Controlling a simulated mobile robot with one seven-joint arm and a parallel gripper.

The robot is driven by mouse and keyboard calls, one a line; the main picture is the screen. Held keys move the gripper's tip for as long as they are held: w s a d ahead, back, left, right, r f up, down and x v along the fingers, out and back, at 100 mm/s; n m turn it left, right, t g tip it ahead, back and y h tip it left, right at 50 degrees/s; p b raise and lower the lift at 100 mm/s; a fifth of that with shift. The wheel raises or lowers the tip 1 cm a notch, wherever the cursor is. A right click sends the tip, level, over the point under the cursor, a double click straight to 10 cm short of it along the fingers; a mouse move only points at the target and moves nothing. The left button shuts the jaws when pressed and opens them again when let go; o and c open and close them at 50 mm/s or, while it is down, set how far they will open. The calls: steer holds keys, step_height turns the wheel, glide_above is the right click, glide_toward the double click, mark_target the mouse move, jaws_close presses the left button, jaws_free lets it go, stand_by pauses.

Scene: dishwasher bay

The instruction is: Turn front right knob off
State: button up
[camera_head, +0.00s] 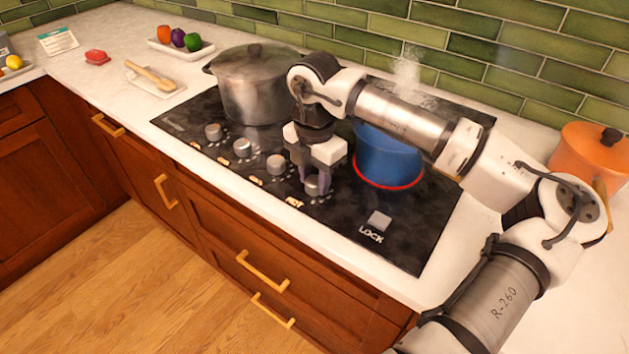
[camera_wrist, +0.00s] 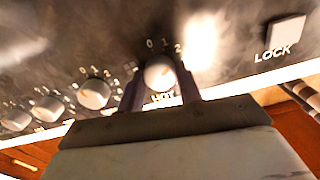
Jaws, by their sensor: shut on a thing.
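The front right knob (camera_head: 312,186) is a round grey knob, the rightmost of a row on the black cooktop. My gripper (camera_head: 316,188) points down at it with a finger on each side. In the wrist view the knob (camera_wrist: 160,74) sits between the two fingers of my gripper (camera_wrist: 160,84), which is shut on it. The marks 0, 1 and 2 show above the knob, and a lit HOT label (camera_wrist: 163,97) shows below it. The knob's exact setting is too small to tell. A blue pot (camera_head: 388,158) stands behind on a burner with a glowing red ring.
A large steel pot (camera_head: 254,88) stands at the back left of the cooktop (camera_head: 400,240). A LOCK button (camera_head: 379,220) lies right of the knob. Several other knobs (camera_head: 276,164) line up to the left. An orange pot (camera_head: 590,152) stands on the right counter.

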mark_target(314, 180)
steer(key=n+b, duration=0.5)
steer(key=shift+f, duration=0.2)
steer(key=n+b, duration=0.2)
steer(key=n, duration=0.3)
steer(key=shift+r, duration=0.2)
steer(key=shift+n, duration=0.3)
steer(key=o, duration=1)
steer(key=shift+r, duration=0.1)
step_height(314, 180, up, 14)
steer(key=shift+f+b, duration=0.15)
steer(key=shift+b, duration=0.3)
